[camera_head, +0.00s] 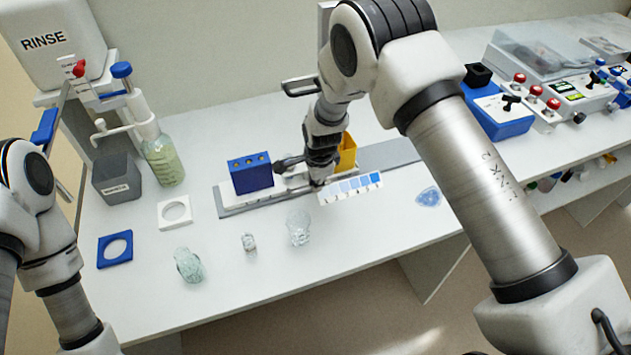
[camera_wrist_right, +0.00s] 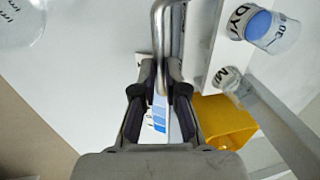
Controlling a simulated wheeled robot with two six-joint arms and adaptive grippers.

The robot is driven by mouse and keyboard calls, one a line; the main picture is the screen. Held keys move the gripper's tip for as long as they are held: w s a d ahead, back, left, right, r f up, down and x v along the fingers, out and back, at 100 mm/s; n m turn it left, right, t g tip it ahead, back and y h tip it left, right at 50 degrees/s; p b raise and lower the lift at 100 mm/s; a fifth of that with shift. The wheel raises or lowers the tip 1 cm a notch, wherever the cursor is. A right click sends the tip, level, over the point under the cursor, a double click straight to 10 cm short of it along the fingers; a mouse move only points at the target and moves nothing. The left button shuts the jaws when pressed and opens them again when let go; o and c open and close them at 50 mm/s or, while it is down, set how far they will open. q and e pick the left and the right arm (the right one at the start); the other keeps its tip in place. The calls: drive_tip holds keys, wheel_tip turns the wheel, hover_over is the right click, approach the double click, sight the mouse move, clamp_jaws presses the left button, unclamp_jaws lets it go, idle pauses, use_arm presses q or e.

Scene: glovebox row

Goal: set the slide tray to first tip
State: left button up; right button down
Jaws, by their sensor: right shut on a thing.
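The slide tray looks like the long pale base (camera_head: 222,201) with a grey rim on the bench. A blue block (camera_head: 251,173) with several holes stands on its left part. My right gripper (camera_head: 318,181) reaches down at the tray's front, right of the block. In the right wrist view, my right gripper (camera_wrist_right: 164,80) is shut on a bent metal bar handle (camera_wrist_right: 160,30). My arm hides part of the tray and the handle in the head view. Whether the tray is at the first tip position cannot be told. The left gripper is out of view.
A strip of blue shades (camera_head: 350,188) lies right of the gripper, with a yellow bin (camera_head: 347,152) behind. Clear glassware, including a beaker (camera_head: 299,229), stands in front. A bottle (camera_head: 163,160) and grey box (camera_head: 117,178) stand left. Bench at front right is mostly clear.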

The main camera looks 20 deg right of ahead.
drive_tip(key=d, duration=0.9)
drive_tip(key=d+p, duration=0.1)
drive_tip(key=d, duration=1.6)
drive_tip(key=shift+w+d+f+p, duration=0.15)
drive_tip(key=shift+w+d+p, duration=0.2)
drive_tip(key=shift+d, duration=0.65)
drive_tip(key=shift+w, duration=0.1)
drive_tip(key=c, duration=1.2)
unclamp_jaws()
drive_tip(key=shift+d, duration=0.3)
drive_tip(key=shift+a+r, duration=0.1)
drive_tip(key=shift+r, duration=0.45)
wheel_tip(320, 180, up, 11)
drive_tip(key=s, duration=0.2)
drive_tip(key=shift+d+f, duration=0.2)
drive_tip(key=shift+s, duration=0.1)
